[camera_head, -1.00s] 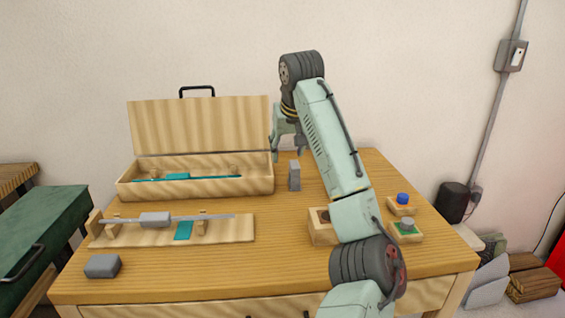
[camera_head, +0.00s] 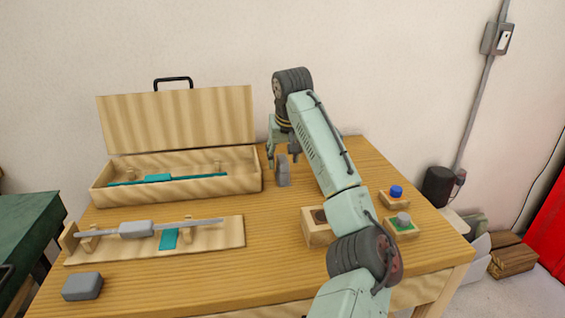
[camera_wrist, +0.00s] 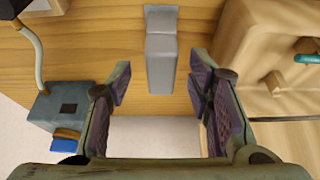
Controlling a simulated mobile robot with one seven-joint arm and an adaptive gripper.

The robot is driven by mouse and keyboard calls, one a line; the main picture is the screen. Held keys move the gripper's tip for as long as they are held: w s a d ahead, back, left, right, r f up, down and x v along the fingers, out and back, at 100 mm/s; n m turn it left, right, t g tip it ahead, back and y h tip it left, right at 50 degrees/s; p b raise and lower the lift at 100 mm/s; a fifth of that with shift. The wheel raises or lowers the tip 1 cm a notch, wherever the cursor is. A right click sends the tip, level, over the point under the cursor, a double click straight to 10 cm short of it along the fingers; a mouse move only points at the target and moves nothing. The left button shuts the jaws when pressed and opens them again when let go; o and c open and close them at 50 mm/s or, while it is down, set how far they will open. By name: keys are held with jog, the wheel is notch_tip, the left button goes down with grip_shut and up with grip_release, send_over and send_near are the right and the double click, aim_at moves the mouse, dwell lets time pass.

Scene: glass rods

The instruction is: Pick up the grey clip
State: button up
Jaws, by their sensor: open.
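An upright grey block, which looks like the grey clip (camera_head: 282,171), stands on the table just right of the open wooden case. In the wrist view the grey clip (camera_wrist: 161,62) shows from above, beyond the fingertips and between their lines. My gripper (camera_head: 282,151) hangs at the clip's upper end in the head view. My gripper (camera_wrist: 161,82) is open and empty in the wrist view, one finger on each side. I cannot tell the exact height gap to the clip.
The wooden case (camera_head: 240,184) with a teal rod stands close left. A grey rod (camera_head: 195,223) with a grey block rests on a wooden stand (camera_head: 232,238). A loose grey block (camera_head: 82,286) lies front left. Small wooden blocks (camera_head: 318,232) stand right of centre.

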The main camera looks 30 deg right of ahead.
jog(key=shift+x, duration=1.4)
jog(key=shift+w, duration=0.1)
jog(key=shift+c, duration=0.4)
grip_shut()
